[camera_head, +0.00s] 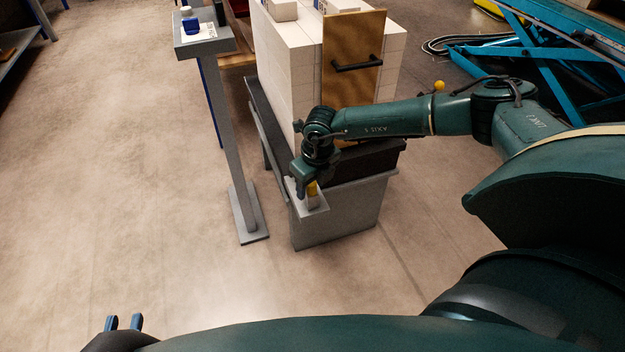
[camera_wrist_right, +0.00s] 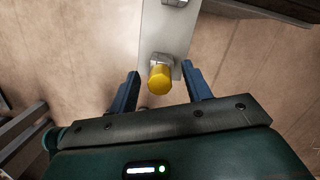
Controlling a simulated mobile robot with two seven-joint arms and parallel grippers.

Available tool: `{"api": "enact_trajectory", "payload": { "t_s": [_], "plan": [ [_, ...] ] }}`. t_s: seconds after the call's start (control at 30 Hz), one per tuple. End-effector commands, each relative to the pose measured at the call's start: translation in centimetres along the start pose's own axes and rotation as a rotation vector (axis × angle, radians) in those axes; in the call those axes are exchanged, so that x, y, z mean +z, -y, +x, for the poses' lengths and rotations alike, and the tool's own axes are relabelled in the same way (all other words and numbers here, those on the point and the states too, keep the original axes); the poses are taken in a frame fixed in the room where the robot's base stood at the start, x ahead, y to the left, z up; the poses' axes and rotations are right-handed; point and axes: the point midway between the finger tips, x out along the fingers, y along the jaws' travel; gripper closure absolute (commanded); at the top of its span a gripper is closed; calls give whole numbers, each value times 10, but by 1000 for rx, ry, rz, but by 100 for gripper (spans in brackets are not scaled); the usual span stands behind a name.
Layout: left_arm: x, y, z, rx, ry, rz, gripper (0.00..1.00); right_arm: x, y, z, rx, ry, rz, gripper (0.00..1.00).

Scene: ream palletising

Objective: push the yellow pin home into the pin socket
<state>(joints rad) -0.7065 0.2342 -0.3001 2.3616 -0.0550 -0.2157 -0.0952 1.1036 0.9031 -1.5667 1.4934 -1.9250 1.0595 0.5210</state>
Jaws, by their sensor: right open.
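The yellow pin (camera_head: 312,188) stands at the grey bracket (camera_head: 318,205) on the front of the grey stand. In the right wrist view the yellow pin (camera_wrist_right: 160,79) shows its head in front of a metal socket (camera_wrist_right: 166,59) on a pale plate; how deep it sits cannot be told. My right gripper (camera_wrist_right: 161,92) is open, with one blue finger on each side of the pin and visible gaps. In the head view it is over the bracket (camera_head: 304,188). My left gripper (camera_head: 124,322) is open and empty at the bottom left.
A stack of white reams (camera_head: 290,50) with a brown board and black handle (camera_head: 357,64) stands behind the bracket. A grey post with a small tray (camera_head: 203,45) rises left of it. Blue lift frames (camera_head: 545,50) stand at top right.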

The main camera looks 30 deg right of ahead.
Motion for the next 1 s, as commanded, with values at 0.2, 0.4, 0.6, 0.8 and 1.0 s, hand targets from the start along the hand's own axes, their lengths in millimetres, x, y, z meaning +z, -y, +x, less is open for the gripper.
{"api": "enact_trajectory", "payload": {
  "t_s": [0.2, 0.4, 0.6, 0.8, 1.0],
  "plan": [
    [0, 0, 0, 0, 0, 0, 79, 0, 0, 0, 0, -1, 0, 55],
    [0, 0, 0, 1, 1, -1, 79, 0, 0, 0, 0, -1, 0, 72],
    [0, 0, 0, 1, 1, -1, 79, 0, 1, 0, -2, -1, 1, 88],
    [0, 0, 0, 1, 2, -1, 79, 0, 1, 0, -2, -1, 2, 57],
    [0, 0, 0, 1, 2, -1, 79, 0, 0, 0, -1, -1, 1, 51]
  ]
}}
